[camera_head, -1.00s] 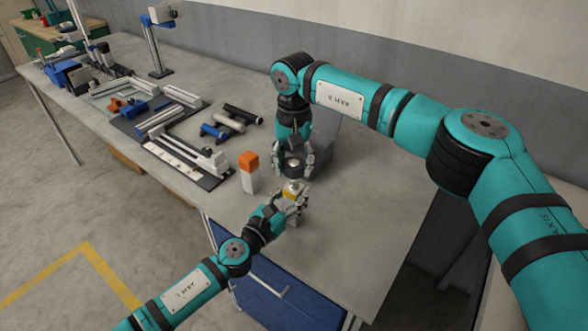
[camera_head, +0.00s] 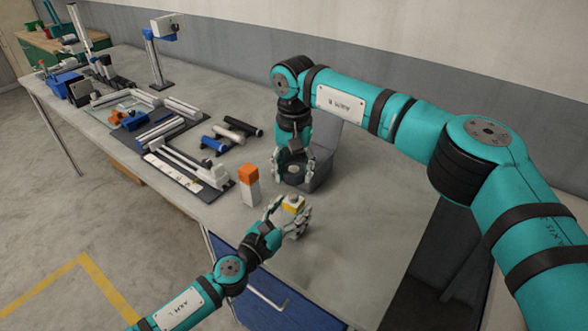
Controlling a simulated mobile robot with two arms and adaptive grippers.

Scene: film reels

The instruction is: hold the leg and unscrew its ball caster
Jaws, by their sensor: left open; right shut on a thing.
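A short leg with a yellow and pale top (camera_head: 292,203) stands on the table between the fingers of my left gripper (camera_head: 290,215). The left fingers are spread open around it; its lower part is hidden by them. My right gripper (camera_head: 293,175) hangs pointing down, just behind and above the leg and apart from it. It is shut on a small dark, round piece (camera_head: 294,170) with a lighter centre, seemingly the ball caster. The fingers partly cover this piece.
A white block with an orange top (camera_head: 249,186) stands to the left. Dark and blue cylinders (camera_head: 230,132) and a tray of rails (camera_head: 188,170) lie farther left. The table's right side is clear.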

